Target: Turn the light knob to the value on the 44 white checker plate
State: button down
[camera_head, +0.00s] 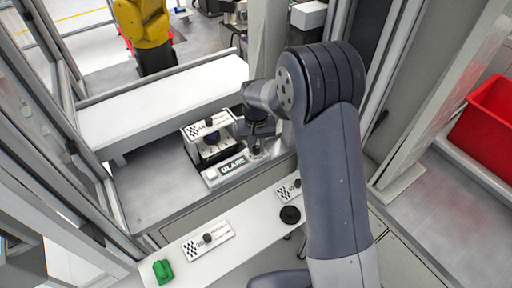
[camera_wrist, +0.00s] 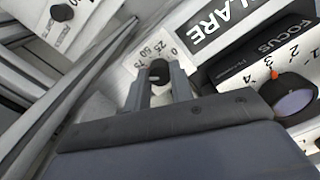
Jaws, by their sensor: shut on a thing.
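My gripper (camera_wrist: 159,84) has its two fingers on either side of a black knob (camera_wrist: 157,70) and is shut on it. The knob stands on a white dial plate (camera_wrist: 118,82) marked 0, 25, 50 and 75; the fingers hide part of the scale. No pointer on the knob can be made out. In the head view my gripper (camera_head: 258,138) is over the machine, right of a white plate with black checkers (camera_head: 208,125). Other white checker plates lie on the front ledge, one at the left (camera_head: 208,241) and one partly behind my arm (camera_head: 290,186). Their numbers are too small to read.
A GLARE sign (camera_head: 232,168) lies beside the held knob. The front ledge holds a green object (camera_head: 162,271) and a black knob (camera_head: 290,214). Metal frame posts stand on both sides.

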aim_at(256, 147)
jog(key=m+b, duration=0.1)
jog(key=m, duration=0.3)
jog(key=shift+m, duration=0.3)
jog(key=m+b, duration=0.1)
jog(key=m, duration=0.3)
jog(key=shift+m, duration=0.3)
jog(key=m+b, duration=0.1)
jog(key=m, duration=0.3)
jog(key=shift+m, duration=0.3)
jog(key=m, duration=0.4)
jog(key=shift+m, duration=0.4)
jog(key=shift+r, duration=0.1)
jog(key=c, duration=1.2)
grip_release()
jog(key=shift+c, duration=0.2)
notch_tip(256, 147, up, 11)
jog(key=b, duration=0.1)
